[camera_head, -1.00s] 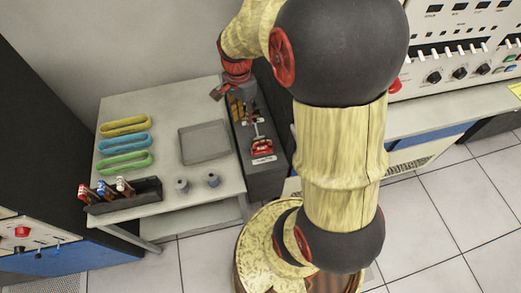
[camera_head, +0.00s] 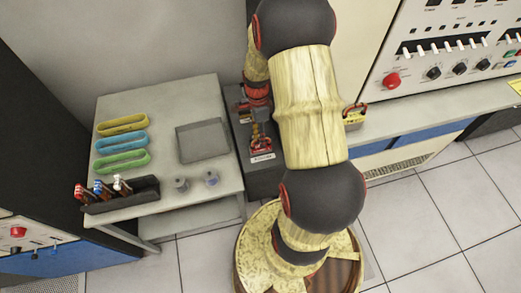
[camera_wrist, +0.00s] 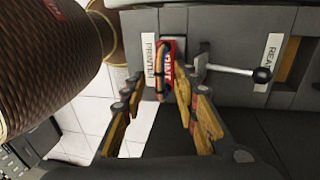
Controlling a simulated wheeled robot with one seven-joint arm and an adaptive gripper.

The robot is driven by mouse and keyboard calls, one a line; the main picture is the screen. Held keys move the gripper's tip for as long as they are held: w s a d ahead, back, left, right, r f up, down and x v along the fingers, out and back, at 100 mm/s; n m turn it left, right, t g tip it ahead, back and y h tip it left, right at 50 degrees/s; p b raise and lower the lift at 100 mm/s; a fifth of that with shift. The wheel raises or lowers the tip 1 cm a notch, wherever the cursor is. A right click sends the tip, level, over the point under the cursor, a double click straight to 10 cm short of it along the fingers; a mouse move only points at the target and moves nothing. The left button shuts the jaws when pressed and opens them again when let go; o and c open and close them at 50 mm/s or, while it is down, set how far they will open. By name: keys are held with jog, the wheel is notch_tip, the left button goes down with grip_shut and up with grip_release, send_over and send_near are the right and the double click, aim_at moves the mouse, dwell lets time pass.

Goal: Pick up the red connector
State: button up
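The red connector (camera_head: 260,143) sits on the dark panel of the unit right of the grey table, just above a white label. In the head view my gripper (camera_head: 257,122) is above the panel, directly behind the connector.
A lever with a black knob (camera_wrist: 262,75) is right of the connector, near a "READER" label. The grey table (camera_head: 165,100) holds yellow, blue and green trays, a grey tray (camera_head: 203,141), two small cylinders and a black holder (camera_head: 122,196).

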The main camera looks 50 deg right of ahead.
jog(key=shift+s+a+f, duration=0.1)
jog(key=shift+f, duration=0.6)
jog(key=shift+c, duration=0.7)
jog(key=shift+r, duration=0.1)
grip_shut()
